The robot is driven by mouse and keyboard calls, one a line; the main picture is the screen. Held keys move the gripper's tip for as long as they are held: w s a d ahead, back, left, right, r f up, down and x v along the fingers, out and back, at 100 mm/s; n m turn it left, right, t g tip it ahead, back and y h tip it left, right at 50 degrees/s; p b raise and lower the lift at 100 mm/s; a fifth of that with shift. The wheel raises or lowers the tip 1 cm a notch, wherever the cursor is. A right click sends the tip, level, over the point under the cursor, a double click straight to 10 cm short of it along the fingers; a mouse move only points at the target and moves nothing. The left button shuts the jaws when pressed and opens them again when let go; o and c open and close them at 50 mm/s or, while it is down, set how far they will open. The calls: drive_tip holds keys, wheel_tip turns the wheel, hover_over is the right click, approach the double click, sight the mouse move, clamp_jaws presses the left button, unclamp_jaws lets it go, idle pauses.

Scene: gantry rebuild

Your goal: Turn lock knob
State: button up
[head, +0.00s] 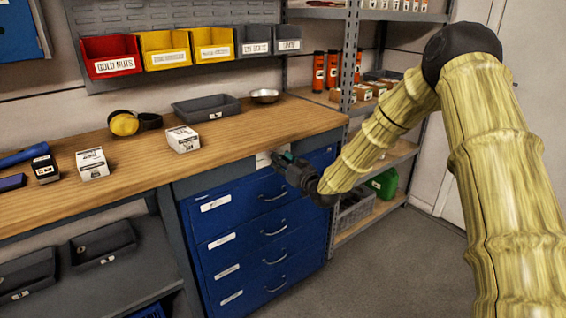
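My gripper (279,157) is at the top front of the blue drawer cabinet (206,232), just under the bench edge. Its dark fingers point left toward the cabinet's upper strip. A pale plate or label (263,160) shows right beside the fingertips. I cannot make out a lock knob; it may be hidden behind the gripper or too small to see. I cannot tell whether the fingers touch anything or how far apart they are. The cabinet's drawers look shut.
The wooden workbench top (230,137) lies directly above, with a white box (183,139), grey tray (206,108) and metal bowl (265,96). A metal shelf unit (352,60) stands close on the right. The floor (385,265) in front is clear.

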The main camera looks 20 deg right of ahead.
drive_tip(key=c, duration=0.4)
drive_tip(key=shift+o, duration=0.2)
drive_tip(key=shift+m, duration=0.4)
drive_tip(key=m+b, duration=0.1)
drive_tip(key=m, duration=0.4)
drive_tip(key=m+b, duration=0.2)
drive_tip(key=m, duration=0.4)
drive_tip(key=m+g+b, duration=0.1)
drive_tip(key=m, duration=0.4)
drive_tip(key=shift+d+f+y+b, duration=0.2)
drive_tip(key=shift+d+y+b, duration=0.05)
drive_tip(key=shift+y+b, duration=0.15)
drive_tip(key=shift+m, duration=0.3)
